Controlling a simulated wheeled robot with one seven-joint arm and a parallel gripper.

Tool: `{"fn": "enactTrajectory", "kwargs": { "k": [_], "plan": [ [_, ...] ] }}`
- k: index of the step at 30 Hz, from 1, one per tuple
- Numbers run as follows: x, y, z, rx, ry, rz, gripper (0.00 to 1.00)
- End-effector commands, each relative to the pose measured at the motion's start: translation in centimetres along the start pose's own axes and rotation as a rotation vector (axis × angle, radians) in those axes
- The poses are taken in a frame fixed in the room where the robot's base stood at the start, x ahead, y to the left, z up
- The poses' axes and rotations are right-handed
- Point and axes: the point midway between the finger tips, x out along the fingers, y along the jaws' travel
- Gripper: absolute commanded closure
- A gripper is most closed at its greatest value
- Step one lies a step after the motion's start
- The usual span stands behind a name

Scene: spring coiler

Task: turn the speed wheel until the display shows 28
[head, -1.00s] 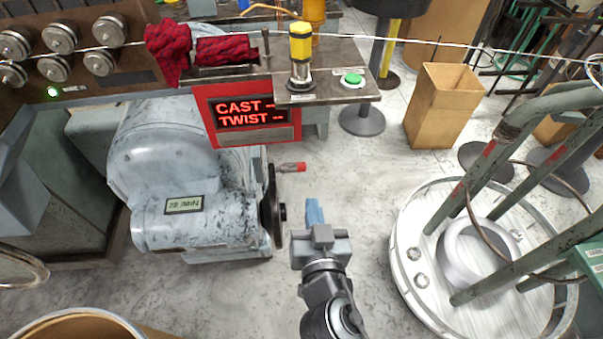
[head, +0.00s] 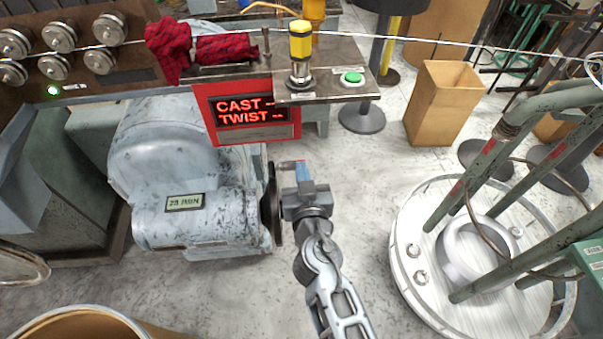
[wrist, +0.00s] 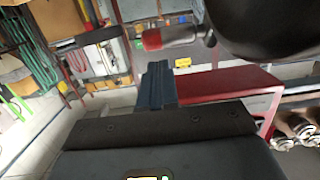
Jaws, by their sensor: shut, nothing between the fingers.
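The speed wheel (head: 268,212) is a dark disc seen nearly edge-on at the right side of the grey machine. Its red handle (head: 287,165) sticks out to the right near the top, partly hidden by my gripper (head: 302,171). My gripper is shut and empty, its blue fingers beside the handle; I cannot tell whether they touch it. In the wrist view the red handle (wrist: 168,38) lies just above the fingers (wrist: 156,72), with the dark wheel (wrist: 262,22) at upper right. A small plate (head: 185,202) on the machine reads like 23 or 28 M/MIN, blurred.
A red display (head: 252,113) shows CAST -- and TWIST --. Above it a shelf carries a yellow-topped post (head: 300,50) and a green button (head: 352,77). A round white turntable (head: 405,265) with green posts stands at right. Floor between is clear.

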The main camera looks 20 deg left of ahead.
Motion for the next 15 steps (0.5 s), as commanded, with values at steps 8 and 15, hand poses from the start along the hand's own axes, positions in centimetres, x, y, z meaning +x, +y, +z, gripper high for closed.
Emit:
{"fn": "enactTrajectory", "kwargs": {
  "k": [8,15],
  "plan": [
    [1.14,-0.03,1.06,0.001,0.002,0.0,1.0],
    [1.13,-0.03,1.01,0.001,0.002,0.0,1.0]
  ]
}}
